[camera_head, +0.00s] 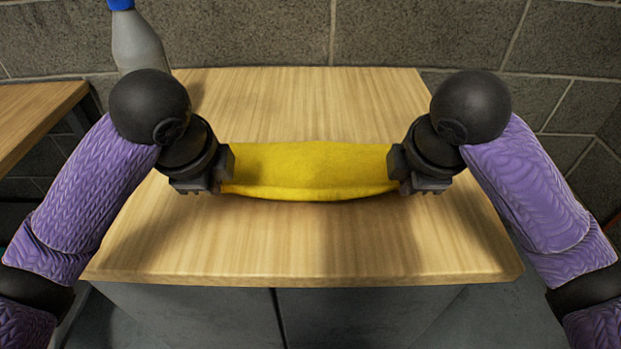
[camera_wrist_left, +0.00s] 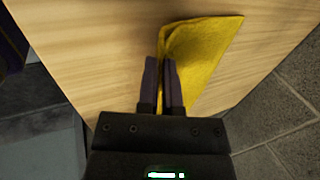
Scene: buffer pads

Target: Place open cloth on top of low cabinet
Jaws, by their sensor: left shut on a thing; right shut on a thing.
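A yellow cloth (camera_head: 310,172) is stretched between my two grippers over the wooden top of the low cabinet (camera_head: 300,245). My left gripper (camera_head: 218,186) is shut on its left end, and my right gripper (camera_head: 405,186) is shut on its right end. The cloth's front edge sags slightly in the middle. In the left wrist view the cloth (camera_wrist_left: 205,55) runs away from the closed fingers of my left gripper (camera_wrist_left: 160,65), above the wood. I cannot tell whether the cloth touches the top.
A grey bottle with a blue cap (camera_head: 138,42) stands behind my left arm at the back left. Another wooden surface (camera_head: 35,115) is at the far left. A grey block wall (camera_head: 400,35) is behind the cabinet. The front of the cabinet top is clear.

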